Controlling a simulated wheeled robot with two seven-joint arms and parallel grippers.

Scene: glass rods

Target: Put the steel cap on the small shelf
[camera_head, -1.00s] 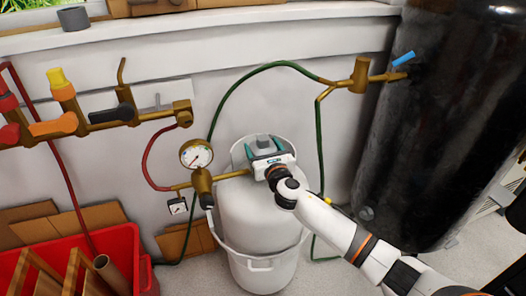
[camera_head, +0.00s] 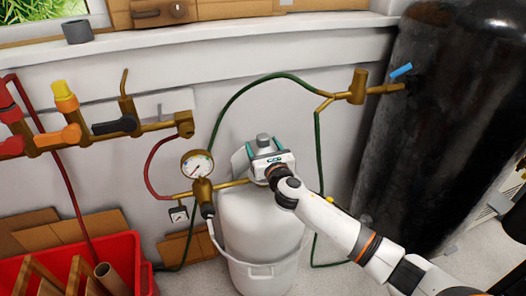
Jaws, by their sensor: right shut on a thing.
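My right gripper (camera_head: 265,151) is above the top of the white gas cylinder (camera_head: 262,220). It is shut on a grey steel cap (camera_head: 263,142), whose top shows between the teal fingers. The gripper hides the cap's lower part and the cylinder's neck, so I cannot tell whether they touch. A white ledge (camera_head: 250,47) runs along the wall below the window; I cannot tell whether it is the small shelf. My left gripper is not in view.
A pressure gauge (camera_head: 197,165) and brass pipes stand just left of the cylinder. A green hose (camera_head: 233,97) arches behind the gripper. A big black tank (camera_head: 435,130) stands at right. A grey cup-like piece (camera_head: 77,32) sits on the ledge, with bare ledge beside it.

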